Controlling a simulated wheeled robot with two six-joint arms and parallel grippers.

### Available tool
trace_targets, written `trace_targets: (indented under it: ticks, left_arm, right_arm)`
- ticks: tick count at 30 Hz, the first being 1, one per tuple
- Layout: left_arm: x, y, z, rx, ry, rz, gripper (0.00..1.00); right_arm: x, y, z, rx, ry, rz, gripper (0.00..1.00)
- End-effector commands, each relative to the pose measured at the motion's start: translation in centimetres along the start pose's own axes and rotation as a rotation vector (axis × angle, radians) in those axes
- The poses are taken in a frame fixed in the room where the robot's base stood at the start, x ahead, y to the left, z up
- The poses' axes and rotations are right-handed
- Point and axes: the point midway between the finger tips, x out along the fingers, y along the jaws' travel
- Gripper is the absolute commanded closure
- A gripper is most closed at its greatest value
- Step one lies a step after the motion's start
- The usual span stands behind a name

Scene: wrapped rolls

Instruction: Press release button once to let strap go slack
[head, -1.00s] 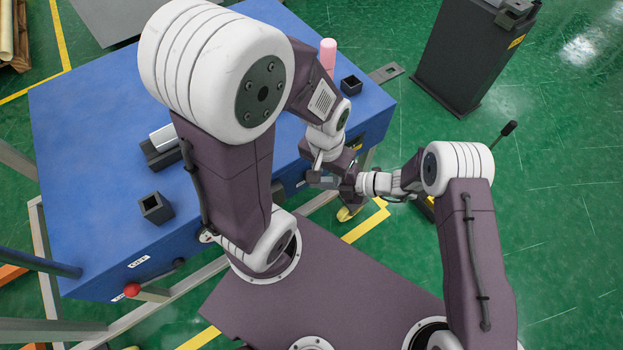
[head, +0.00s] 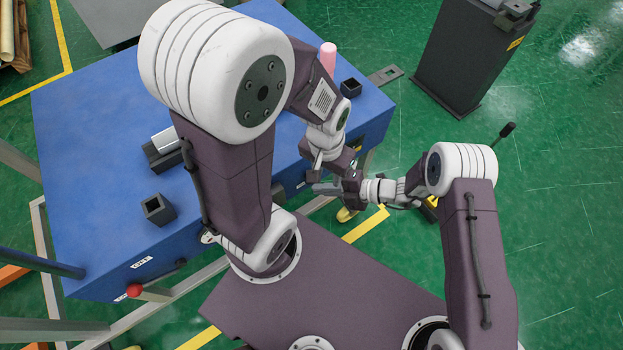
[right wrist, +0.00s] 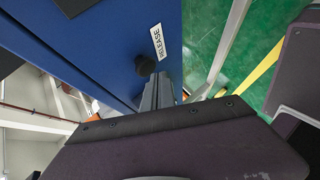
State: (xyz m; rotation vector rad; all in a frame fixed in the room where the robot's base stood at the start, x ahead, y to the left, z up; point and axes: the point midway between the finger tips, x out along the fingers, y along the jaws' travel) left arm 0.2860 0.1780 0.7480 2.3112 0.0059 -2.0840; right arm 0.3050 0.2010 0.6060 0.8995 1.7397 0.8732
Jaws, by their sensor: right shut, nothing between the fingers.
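In the right wrist view a round black button (right wrist: 145,65) sits on the blue side face of the table, beside a white RELEASE label (right wrist: 158,42). My right gripper (right wrist: 159,78) is shut and empty, its fingertips close to the button; I cannot tell whether they touch it. In the head view my right gripper (head: 318,188) is at the table's front side, near its right end. My left gripper (head: 318,168) is just above it, partly hidden by its own wrist, so its jaws are unclear. I cannot make out the strap.
The blue table (head: 90,120) carries a pink roll (head: 328,56), black square holders (head: 157,208) and a black block with a pale bar (head: 163,140). A red knob (head: 134,290) is at the front left. A dark cabinet (head: 465,60) stands at the back right.

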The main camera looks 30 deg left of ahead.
Motion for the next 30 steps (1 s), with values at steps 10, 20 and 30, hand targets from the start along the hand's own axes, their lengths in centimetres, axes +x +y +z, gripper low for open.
trace_targets:
  ticks: [10,20,30]
  left_arm:
    - [-0.1,0.0,0.0,0.0,0.0,0.0,0.64]
    - [-1.7,0.0,-0.2,0.0,0.0,0.0,0.64]
    - [-2.5,0.1,-0.2,0.0,0.0,0.0,0.64]
  right_arm:
    - [-0.2,-0.2,-0.2,0.0,0.001,-0.001,1.0]
    - [-2.2,-1.3,-1.6,0.003,0.0,-0.001,1.0]
    - [-3.7,-2.7,-2.7,0.001,0.001,0.0,1.0]
